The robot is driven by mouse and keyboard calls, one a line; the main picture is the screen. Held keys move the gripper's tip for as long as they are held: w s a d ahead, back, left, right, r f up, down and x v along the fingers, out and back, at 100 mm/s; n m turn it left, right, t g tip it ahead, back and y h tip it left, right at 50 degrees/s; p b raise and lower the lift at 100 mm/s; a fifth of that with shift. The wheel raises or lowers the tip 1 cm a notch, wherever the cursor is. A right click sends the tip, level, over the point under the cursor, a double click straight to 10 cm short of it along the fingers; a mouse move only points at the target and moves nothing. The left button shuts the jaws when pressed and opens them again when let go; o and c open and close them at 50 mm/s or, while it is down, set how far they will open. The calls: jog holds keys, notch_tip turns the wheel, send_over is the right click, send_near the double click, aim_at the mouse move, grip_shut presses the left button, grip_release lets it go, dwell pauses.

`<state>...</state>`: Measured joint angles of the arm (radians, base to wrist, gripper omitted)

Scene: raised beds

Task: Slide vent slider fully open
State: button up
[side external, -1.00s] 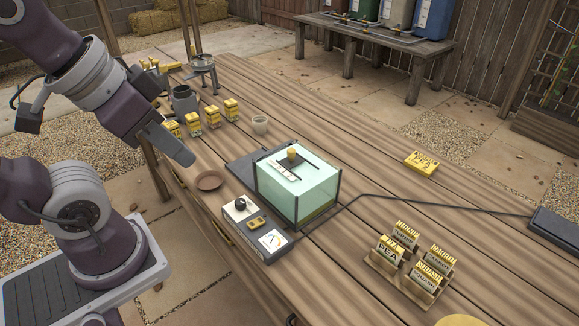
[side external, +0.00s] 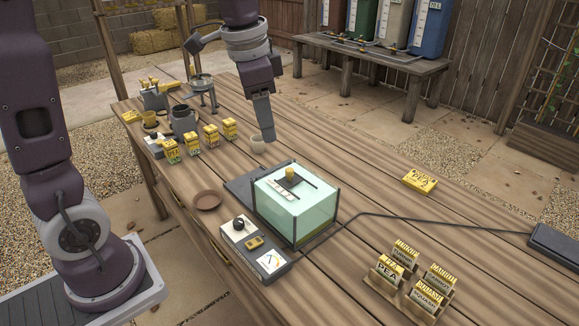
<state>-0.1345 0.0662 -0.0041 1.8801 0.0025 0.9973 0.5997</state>
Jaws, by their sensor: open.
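The vent slider is a dark plate with a yellow knob (side external: 290,172) on the lid of a pale green clear-sided box (side external: 312,213). A white marked strip (side external: 284,192) lies beside it on the lid. The knob stands upright near the back part of the lid. My gripper (side external: 268,138) is open and points down, above and behind the box in the picture, apart from the knob and touching nothing that I can make out. Its two fingers overlap from this side, so the gap between them is hidden.
A control box (side external: 254,246) with a dial and meter stands in front of the green box. A brown saucer (side external: 207,200) is to its left. A small beige cup (side external: 257,144) is close by my gripper. Seed packets (side external: 212,136) stand farther left. A cable (side external: 420,218) runs right.

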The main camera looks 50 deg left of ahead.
aim_at(290, 169)
jog(key=w+a+f+m, duration=0.1)
jog(key=w+f, duration=0.2)
jog(key=w+a+f+m+g, duration=0.1)
jog(key=w+a+f, duration=0.1)
jog(key=w+f, duration=0.2)
jog(key=w+a+f+m+g, duration=0.1)
jog(key=w+a+f, duration=0.1)
jog(key=w+f, duration=0.1)
jog(key=shift+w+a+f+m, duration=0.1)
jog(key=shift+w+f+m, duration=0.15)
jog(key=shift+f, duration=0.2)
notch_tip(290, 169, down, 7)
jog(key=shift+f, duration=0.1)
grip_shut()
dwell(0.4)
